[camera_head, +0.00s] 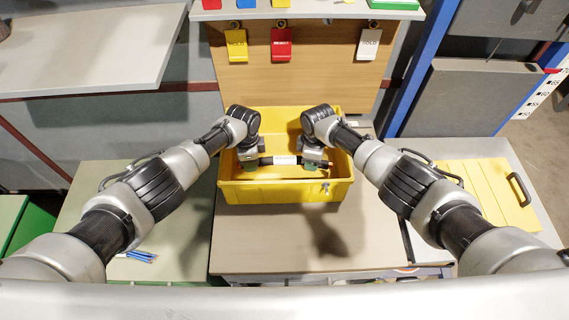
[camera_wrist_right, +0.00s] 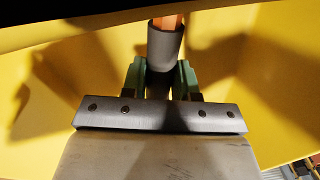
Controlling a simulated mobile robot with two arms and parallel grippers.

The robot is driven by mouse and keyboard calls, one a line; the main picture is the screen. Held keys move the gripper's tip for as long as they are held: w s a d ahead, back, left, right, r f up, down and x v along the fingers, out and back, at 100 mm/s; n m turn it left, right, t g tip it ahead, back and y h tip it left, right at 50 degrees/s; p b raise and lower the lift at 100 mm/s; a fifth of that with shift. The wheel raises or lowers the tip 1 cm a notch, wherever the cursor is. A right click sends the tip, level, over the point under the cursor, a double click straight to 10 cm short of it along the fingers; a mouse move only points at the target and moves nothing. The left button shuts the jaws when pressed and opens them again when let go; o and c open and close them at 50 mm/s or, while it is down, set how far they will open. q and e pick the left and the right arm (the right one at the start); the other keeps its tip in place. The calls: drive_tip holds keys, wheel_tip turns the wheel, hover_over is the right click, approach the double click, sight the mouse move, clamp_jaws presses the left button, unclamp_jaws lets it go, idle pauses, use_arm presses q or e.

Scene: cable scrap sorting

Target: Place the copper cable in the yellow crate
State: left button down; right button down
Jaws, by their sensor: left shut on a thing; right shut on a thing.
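The copper cable (camera_head: 285,160) is a short dark piece with a pale label in its middle and a copper-coloured end. It lies level across the inside of the yellow crate (camera_head: 285,193), in the head view. My left gripper (camera_head: 249,163) is shut on its left part, and my right gripper (camera_head: 314,163) is shut on its right part. In the right wrist view the cable (camera_wrist_right: 165,45) shows a grey sheath and an orange copper end between the green fingers, with yellow crate walls (camera_wrist_right: 60,70) around. Whether the cable touches the crate floor is hidden.
The crate stands on a light table (camera_head: 255,240) with clear room in front. A wooden board (camera_head: 330,75) with yellow, red and white tags rises behind. A yellow lid-like panel (camera_head: 480,195) is at the right. Blue pencil-like items (camera_head: 142,256) lie on the left table.

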use_arm(q)
drive_tip(key=shift+d+f, duration=0.15)
drive_tip(key=shift+f, duration=0.05)
use_arm(e)
drive_tip(key=shift+a+f, duration=0.15)
drive_tip(key=shift+f, duration=0.05)
use_arm(q)
drive_tip(key=c, duration=1.1)
unclamp_jaws()
use_arm(e)
drive_tip(key=c, duration=1.1)
unclamp_jaws()
use_arm(q)
drive_tip(key=shift+o, duration=1.3)
use_arm(e)
drive_tip(key=shift+o, duration=1.3)
drive_tip(key=shift+r, duration=0.45)
use_arm(q)
wheel_tip(320, 180, up, 12)
drive_tip(key=shift+w+a, duration=0.2)
drive_tip(key=shift+w, duration=0.25)
use_arm(e)
wheel_tip(320, 180, up, 11)
drive_tip(key=shift+w+d, duration=0.2)
drive_tip(key=shift+w, duration=0.15)
